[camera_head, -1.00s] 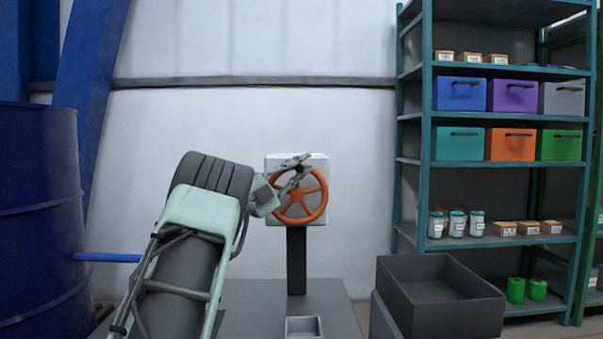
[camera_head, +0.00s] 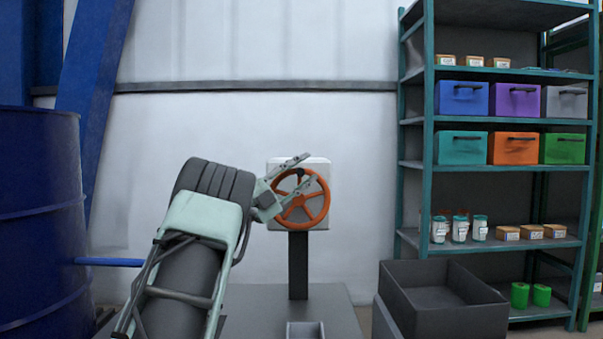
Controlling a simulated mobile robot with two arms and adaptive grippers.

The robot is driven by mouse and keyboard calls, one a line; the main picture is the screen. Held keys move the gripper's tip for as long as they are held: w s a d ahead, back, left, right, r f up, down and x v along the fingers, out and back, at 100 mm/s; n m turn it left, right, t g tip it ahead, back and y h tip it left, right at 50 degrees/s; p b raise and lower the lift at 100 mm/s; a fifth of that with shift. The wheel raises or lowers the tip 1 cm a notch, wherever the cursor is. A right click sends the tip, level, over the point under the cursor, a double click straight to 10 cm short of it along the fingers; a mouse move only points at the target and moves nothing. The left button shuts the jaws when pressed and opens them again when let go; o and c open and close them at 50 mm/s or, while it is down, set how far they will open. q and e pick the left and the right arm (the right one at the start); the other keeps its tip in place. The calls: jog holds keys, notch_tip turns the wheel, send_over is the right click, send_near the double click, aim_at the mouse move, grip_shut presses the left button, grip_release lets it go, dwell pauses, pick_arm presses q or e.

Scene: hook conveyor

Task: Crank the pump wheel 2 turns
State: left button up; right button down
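The pump wheel (camera_head: 316,217) is an orange spoked wheel on a pale box (camera_head: 322,165) atop a dark post (camera_head: 298,265). My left gripper (camera_head: 304,170) is at the upper left part of the wheel. Its two fingers are spread apart, one above the rim and one across the wheel's upper part. I cannot tell whether either finger touches the wheel. My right gripper is not in view.
A grey platform (camera_head: 262,310) bears the post, with a small grey tray (camera_head: 304,330) in front. An open dark bin (camera_head: 450,315) stands to the right. A teal shelf (camera_head: 428,190) holds coloured bins. A blue drum (camera_head: 40,210) stands at the left.

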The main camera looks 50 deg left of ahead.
pick_arm(q)
jog(key=v, duration=1.2)
jog(key=shift+w, duration=0.1)
